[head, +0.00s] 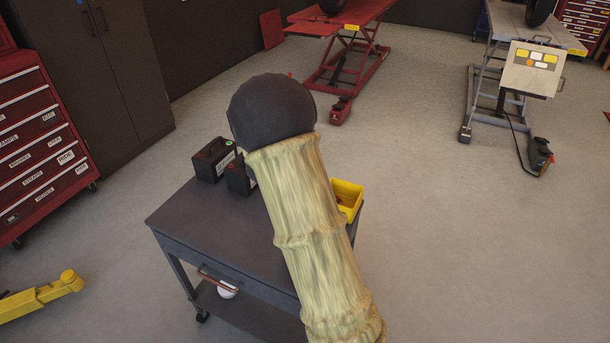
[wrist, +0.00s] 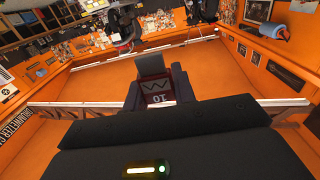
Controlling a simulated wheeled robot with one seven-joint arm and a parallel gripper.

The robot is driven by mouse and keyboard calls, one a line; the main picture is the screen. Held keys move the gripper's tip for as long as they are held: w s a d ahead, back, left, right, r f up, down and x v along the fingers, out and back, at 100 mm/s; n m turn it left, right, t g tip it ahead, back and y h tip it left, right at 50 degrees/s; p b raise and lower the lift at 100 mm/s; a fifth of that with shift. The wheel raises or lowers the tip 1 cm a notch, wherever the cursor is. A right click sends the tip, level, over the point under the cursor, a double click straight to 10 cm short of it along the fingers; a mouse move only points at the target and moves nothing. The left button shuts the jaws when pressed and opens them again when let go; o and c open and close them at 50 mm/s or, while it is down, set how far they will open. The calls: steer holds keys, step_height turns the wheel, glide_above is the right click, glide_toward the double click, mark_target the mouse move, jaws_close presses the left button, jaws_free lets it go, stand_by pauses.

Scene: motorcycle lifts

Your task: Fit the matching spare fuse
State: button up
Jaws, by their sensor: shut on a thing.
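In the wrist view, my gripper (wrist: 158,84) is shut on a small dark red fuse (wrist: 154,90). The fuse sits between the two dark fingers, bears the number 10, and has a grey part at its far end. In the head view, my arm hides the gripper and the fuse. A pale box (head: 523,77) stands by the grey lift at the right, with several yellow, white and orange patches on its face. I cannot read these patches. A yellow bin (head: 352,190) with something red in it stands on the dark cart, partly behind my arm.
The dark cart (head: 185,215) is close in front, with black batteries (head: 213,160) on it. A red lift (head: 345,62) and the grey lift (head: 487,85) stand behind. A cable runs from the box to a pedal (head: 540,153). Floor between cart and box is clear.

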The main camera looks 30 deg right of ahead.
step_height(320, 180, down, 14)
steer(key=shift+r+b, duration=0.1)
steer(key=shift+b, duration=0.25)
steer(key=shift+f, duration=1.95)
steer(key=shift+f+b, duration=0.3)
steer(key=shift+b, duration=0.05)
steer(key=o, duration=0.9)
steer(key=shift+r, duration=0.1)
steer(key=shift+o, duration=0.2)
steer(key=shift+p, duration=0.3)
steer(key=b+v, duration=0.1)
steer(key=v, duration=1.6)
steer(key=shift+s+f+b, duration=0.2)
steer(key=shift+f+b, duration=0.15)
